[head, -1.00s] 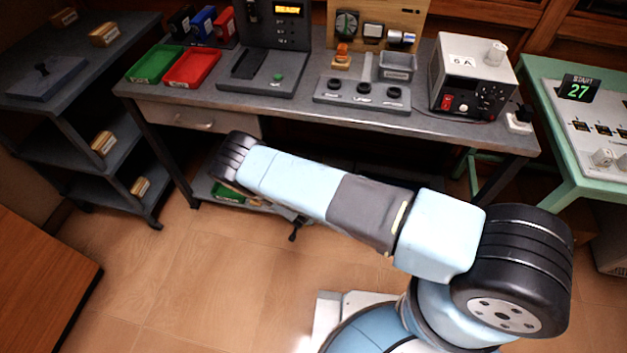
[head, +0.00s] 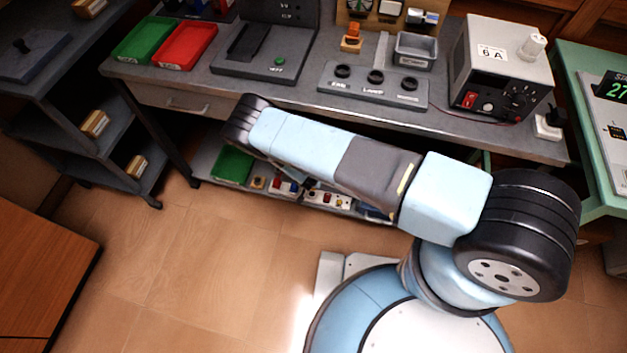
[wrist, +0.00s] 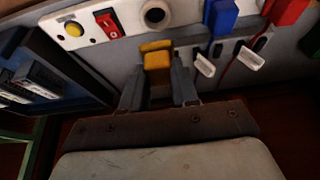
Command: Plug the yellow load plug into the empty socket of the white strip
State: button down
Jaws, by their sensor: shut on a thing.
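In the wrist view my gripper (wrist: 158,72) is shut on the yellow load plug (wrist: 157,55), with one finger on each side of it. Just beyond the plug is the white strip (wrist: 185,12), with a yellow round button, a red switch and a round dark socket (wrist: 155,14). The socket lies almost straight ahead of the yellow plug, which looks apart from it. A blue plug (wrist: 221,18) and a red plug (wrist: 285,10) stand to its right. In the head view the strip (head: 325,197) is on the shelf under the bench, partly behind my arm. My gripper is hidden there.
White cord tags (wrist: 250,58) hang at the front right of the strip. A dark blue box-like thing (wrist: 45,65) stands at the left. In the head view the bench top (head: 210,85) overhangs the shelf, where a green tray (head: 232,165) lies left. The floor in front is clear.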

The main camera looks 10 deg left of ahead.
aim_at(311, 189)
jog(key=shift+s+a+f, duration=0.1)
jog(key=shift+s+f, duration=0.05)
jog(key=shift+f, duration=1.7)
jog(key=shift+f, duration=1.1)
dwell(2.0)
jog(key=shift+c, duration=1.5)
grip_release()
jog(key=shift+r, duration=0.15)
jog(key=shift+r, duration=3.35)
